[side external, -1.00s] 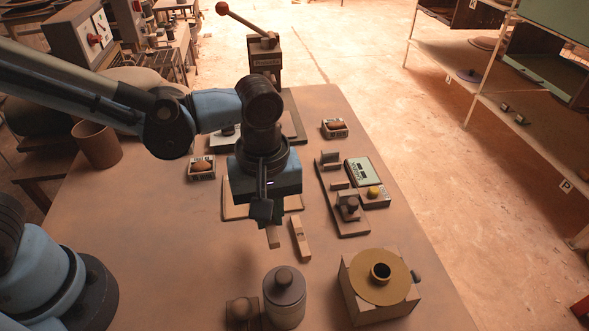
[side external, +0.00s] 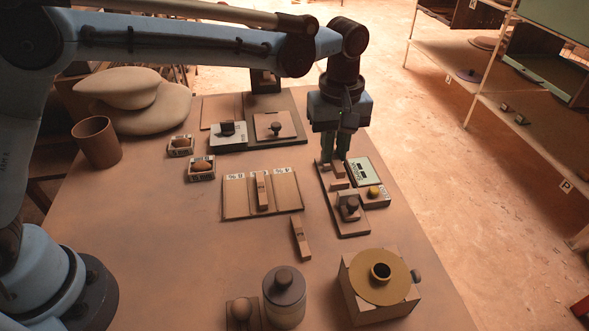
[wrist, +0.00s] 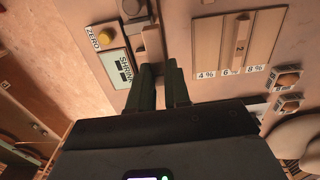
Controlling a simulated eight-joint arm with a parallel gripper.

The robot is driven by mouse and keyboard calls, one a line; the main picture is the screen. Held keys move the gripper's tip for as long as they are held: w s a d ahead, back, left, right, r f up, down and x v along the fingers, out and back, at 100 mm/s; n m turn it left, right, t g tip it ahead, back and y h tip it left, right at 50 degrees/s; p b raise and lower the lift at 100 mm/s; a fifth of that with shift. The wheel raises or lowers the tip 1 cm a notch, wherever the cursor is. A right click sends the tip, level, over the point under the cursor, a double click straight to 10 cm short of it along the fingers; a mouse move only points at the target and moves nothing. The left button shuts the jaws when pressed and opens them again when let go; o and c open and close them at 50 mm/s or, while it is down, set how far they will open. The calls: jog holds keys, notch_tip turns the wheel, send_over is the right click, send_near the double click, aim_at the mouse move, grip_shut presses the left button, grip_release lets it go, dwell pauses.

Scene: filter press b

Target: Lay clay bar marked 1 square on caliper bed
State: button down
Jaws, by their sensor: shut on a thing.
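My gripper (side external: 335,157) is shut on a tan clay bar (wrist: 152,44), low over the far end of the caliper bed (side external: 352,228). The bar is mostly hidden by the fingers; I cannot read its mark or tell whether it touches the bed. In the wrist view my gripper (wrist: 160,68) points at the caliper, with its dark knob (wrist: 132,8) beyond. Another clay bar (side external: 262,190), marked 2 in the wrist view (wrist: 240,38), lies on the middle of the percent board (side external: 236,200). A further bar (side external: 301,238) lies on the bare table.
The display box (side external: 365,170) and its yellow button (side external: 374,192) stand close right of the caliper. A drum-topped block (side external: 380,293) and a lidded jar (side external: 285,297) stand in front. Small boxes (side external: 201,170) sit left.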

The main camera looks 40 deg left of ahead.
jog(key=shift+w+a+f, duration=0.1)
jog(key=shift+w+f, duration=0.55)
jog(key=shift+f, duration=0.5)
jog(key=shift+w+a+f, duration=0.1)
jog(key=shift+w+f, duration=0.6)
jog(key=shift+f, duration=0.4)
jog(key=shift+w+a+f, duration=0.1)
jog(key=shift+w+f, duration=0.55)
jog(key=shift+f, duration=0.5)
jog(key=shift+f, duration=0.2)
jog(key=c, duration=1)
grip_release()
